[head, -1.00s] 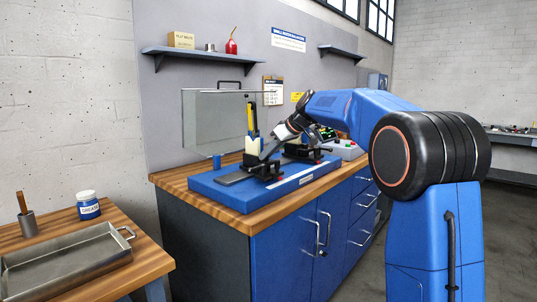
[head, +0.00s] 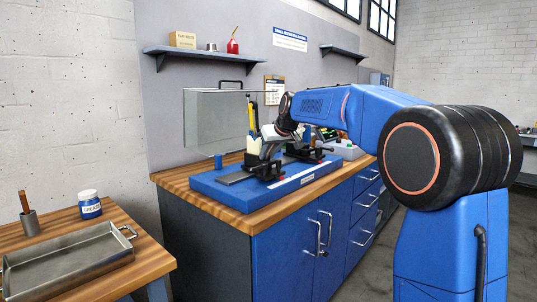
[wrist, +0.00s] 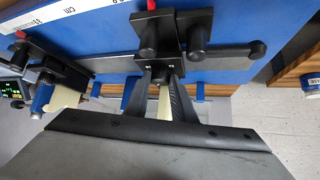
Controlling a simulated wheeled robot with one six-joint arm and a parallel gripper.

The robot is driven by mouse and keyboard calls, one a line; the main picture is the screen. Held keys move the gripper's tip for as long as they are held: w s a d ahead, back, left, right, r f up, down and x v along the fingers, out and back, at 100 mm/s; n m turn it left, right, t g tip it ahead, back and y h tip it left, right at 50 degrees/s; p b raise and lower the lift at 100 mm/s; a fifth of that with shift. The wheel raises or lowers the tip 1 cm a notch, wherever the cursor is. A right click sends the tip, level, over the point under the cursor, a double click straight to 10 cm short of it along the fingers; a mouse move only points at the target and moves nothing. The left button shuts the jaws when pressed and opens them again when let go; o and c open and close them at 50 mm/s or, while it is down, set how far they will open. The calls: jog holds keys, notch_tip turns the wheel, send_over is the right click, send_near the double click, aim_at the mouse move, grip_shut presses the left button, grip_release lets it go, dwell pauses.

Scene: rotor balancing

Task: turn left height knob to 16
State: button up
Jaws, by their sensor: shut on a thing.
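The left black stand (head: 272,168) is on the blue balancing base (head: 232,195). My gripper (head: 268,152) reaches down to this stand from above right. In the wrist view, my gripper (wrist: 160,76) has its two dark fingers closed in at the stand's black block. It is shut on the left height knob, which is mostly hidden between the fingertips. A tiny pale mark on the block is too small to read. A cream piece shows between the fingers. The right black stand (head: 304,152) shows behind; it is also in the wrist view (wrist: 60,72).
A clear upright panel (head: 212,122) stands behind the base. A blue-and-cream part (wrist: 55,100) is by the right stand. A control box (head: 346,150) is at the bench's right. A side table holds a metal tray (head: 70,262) and a grease jar (head: 90,205).

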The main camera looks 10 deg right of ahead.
dwell(0.3)
jog(key=o, duration=1.1)
jog(key=shift+c, duration=0.2)
jog(key=shift+r, duration=0.1)
jog(key=v, duration=1.7)
jog(key=shift+s, duration=0.2)
